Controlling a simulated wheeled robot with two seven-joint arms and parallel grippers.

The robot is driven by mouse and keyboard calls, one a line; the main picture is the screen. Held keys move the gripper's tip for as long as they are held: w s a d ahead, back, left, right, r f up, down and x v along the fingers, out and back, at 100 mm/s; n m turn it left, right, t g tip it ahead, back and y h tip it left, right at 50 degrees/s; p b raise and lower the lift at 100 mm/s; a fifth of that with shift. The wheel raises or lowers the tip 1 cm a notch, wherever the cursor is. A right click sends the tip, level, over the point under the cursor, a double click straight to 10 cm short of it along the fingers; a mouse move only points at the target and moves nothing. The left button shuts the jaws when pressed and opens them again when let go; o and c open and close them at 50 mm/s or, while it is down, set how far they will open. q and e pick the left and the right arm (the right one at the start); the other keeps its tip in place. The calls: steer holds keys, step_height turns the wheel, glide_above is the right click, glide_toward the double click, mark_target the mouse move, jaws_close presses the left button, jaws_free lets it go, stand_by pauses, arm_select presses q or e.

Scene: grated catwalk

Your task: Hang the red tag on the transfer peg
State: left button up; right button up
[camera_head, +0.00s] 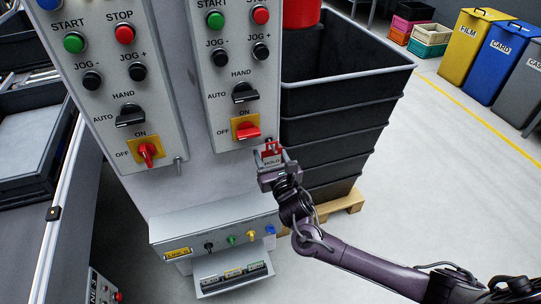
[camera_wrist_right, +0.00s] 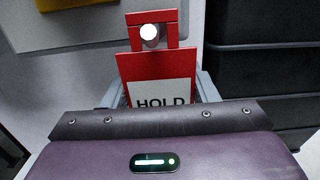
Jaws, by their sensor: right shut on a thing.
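The red tag (camera_head: 267,151) has a white HOLD label and a rectangular opening at its top. My right gripper (camera_head: 272,168) is shut on its lower part and holds it upright at the lower right corner of the right control panel (camera_head: 240,85). In the right wrist view, the round pale end of a peg (camera_wrist_right: 150,32) shows within the opening of the tag (camera_wrist_right: 130,68). I cannot tell how far the peg passes through. Another peg (camera_head: 178,165) sticks out below the left panel (camera_head: 110,75) and is bare. My left gripper is not in view.
A red-handled rotary switch (camera_head: 246,130) sits just left of the tag. A small console (camera_head: 215,225) juts out below the panels. Stacked black crates (camera_head: 340,105) stand close on the right, on a pallet (camera_head: 345,203). Open floor lies further right.

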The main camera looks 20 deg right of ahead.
stand_by(0.4)
steer(key=o, duration=1.1)
steer(key=s, duration=0.8)
steer(key=s+d+f+m+g+h, duration=0.1)
steer(key=s+d+f+m+g, duration=0.2)
steer(key=f+m, duration=0.5)
steer(key=s+d+f+m+g, duration=0.2)
steer(key=s+d+f+m, duration=0.1)
steer(key=f, duration=1)
steer(key=s+d+f+m+g+h, duration=0.1)
steer(key=s+d+f+m+g, duration=0.2)
steer(key=f+m, duration=0.5)
steer(key=s+d+f+m+g, duration=0.1)
steer(key=s+f+m+g, duration=0.45)
steer(key=s+f, duration=0.9)
steer(key=s+a+f+m+g, duration=0.1)
steer(key=s+f+m, duration=0.1)
steer(key=s, duration=0.5)
steer(key=s+a+f+m+g+y, duration=0.1)
steer(key=s+a+f+m, duration=0.1)
steer(key=s+m, duration=0.2)
steer(key=s+a+f+m+g+p, duration=0.1)
steer(key=s+f+m+g, duration=0.1)
steer(key=s, duration=0.8)
steer(key=shift+a+f+m, duration=0.15)
steer(key=shift+f+m, duration=0.3)
steer(key=shift+m, duration=0.3)
